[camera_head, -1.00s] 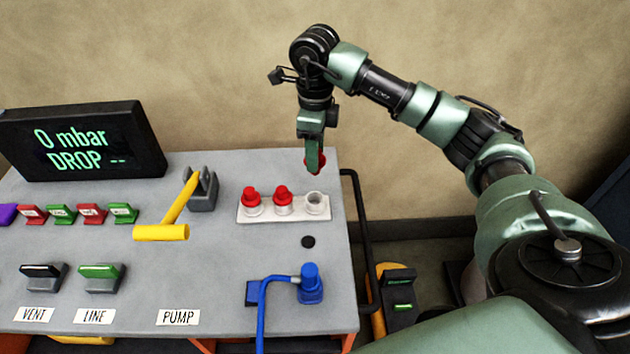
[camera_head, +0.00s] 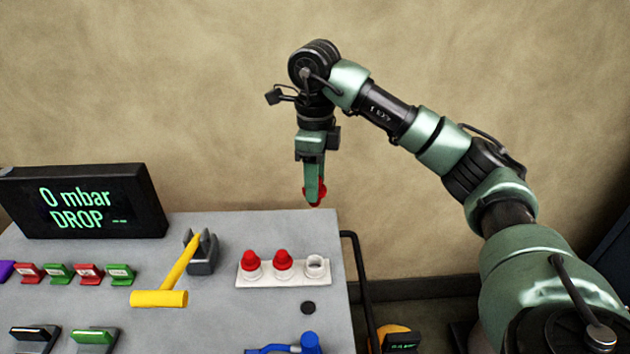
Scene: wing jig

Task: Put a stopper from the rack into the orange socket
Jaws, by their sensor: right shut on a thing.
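My right gripper (camera_head: 315,200) is shut on a red stopper (camera_head: 320,194) and holds it above the back edge of the bench. The gripper's finger hides part of this stopper. Below it stands the white rack (camera_head: 284,282) with two red stoppers, one at the left (camera_head: 250,262) and one in the middle (camera_head: 282,262). The rack's right seat (camera_head: 316,266) is empty. I see no orange socket in this view. My left gripper is not in view.
The grey bench (camera_head: 225,325) carries a yellow-handled lever (camera_head: 170,298), a row of red and green switches (camera_head: 88,274) and a black display (camera_head: 82,202) reading "0 mbar DROP". A blue plug (camera_head: 309,343) with a cable sits at the bottom. A black rail (camera_head: 360,290) runs along the right side.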

